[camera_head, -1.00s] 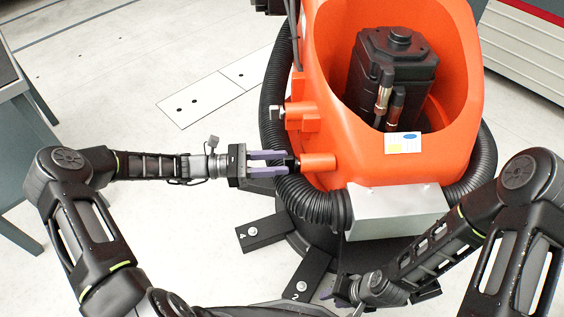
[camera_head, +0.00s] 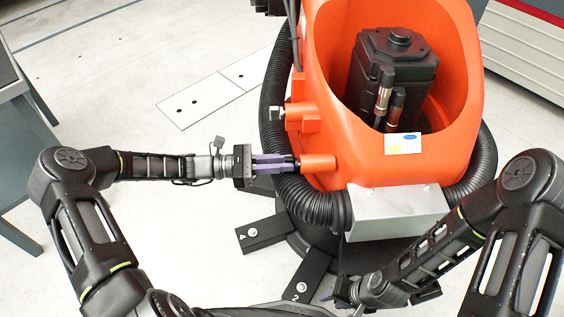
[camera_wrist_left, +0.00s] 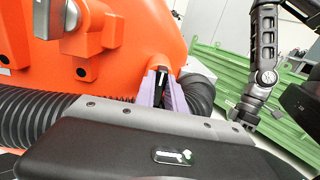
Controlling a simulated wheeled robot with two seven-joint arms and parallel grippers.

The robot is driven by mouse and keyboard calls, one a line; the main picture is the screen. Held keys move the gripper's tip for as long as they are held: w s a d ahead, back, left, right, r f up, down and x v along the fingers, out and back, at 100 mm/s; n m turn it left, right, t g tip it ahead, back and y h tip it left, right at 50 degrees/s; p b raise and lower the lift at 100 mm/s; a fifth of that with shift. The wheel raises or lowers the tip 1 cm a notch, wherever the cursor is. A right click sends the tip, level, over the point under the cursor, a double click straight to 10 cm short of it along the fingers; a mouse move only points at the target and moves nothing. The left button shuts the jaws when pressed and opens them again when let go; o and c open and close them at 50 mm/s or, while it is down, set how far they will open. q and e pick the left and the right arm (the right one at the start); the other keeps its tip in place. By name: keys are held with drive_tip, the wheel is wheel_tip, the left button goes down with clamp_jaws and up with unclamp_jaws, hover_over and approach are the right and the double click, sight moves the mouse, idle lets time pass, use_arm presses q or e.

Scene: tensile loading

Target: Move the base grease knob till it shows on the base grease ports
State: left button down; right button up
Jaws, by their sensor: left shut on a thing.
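My left gripper (camera_head: 292,162) has its purple fingers closed on a small black knob (camera_head: 295,161), which looks like the base grease knob. The knob is at the open end of a short orange cylindrical port (camera_head: 318,161) on the robot base. Whether it touches the port is hard to tell. In the left wrist view the fingers (camera_wrist_left: 162,88) have a black piece between them. A second orange port block (camera_head: 301,115) with a metal fitting is above. My right gripper (camera_head: 343,292) is low at the front, mostly hidden by its own wrist.
The orange base (camera_head: 350,175) stands with thick black corrugated hoses (camera_head: 312,207) curving around it. A grey metal box (camera_head: 398,212) is on its front. Black feet (camera_head: 265,233) extend over the floor. A green slatted structure (camera_wrist_left: 225,75) shows behind in the wrist view.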

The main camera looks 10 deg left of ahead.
use_arm(q)
drive_tip(key=shift+m, duration=0.4)
drive_tip(key=m, duration=0.2)
drive_tip(key=shift+s+m, duration=0.15)
drive_tip(key=shift+m, duration=0.25)
drive_tip(key=m, duration=0.3)
drive_tip(key=shift+s+d+f+m, duration=0.1)
drive_tip(key=shift+s+m, duration=0.05)
drive_tip(key=shift+m, duration=0.15)
drive_tip(key=m, duration=0.3)
drive_tip(key=shift+s+f+m, duration=0.1)
drive_tip(key=shift+f+m, duration=0.05)
drive_tip(key=shift+m, duration=0.15)
drive_tip(key=shift+f+m+b, duration=0.1)
drive_tip(key=shift+m+b, duration=0.5)
drive_tip(key=shift+m, duration=1.3)
drive_tip(key=c, duration=1.4)
unclamp_jaws()
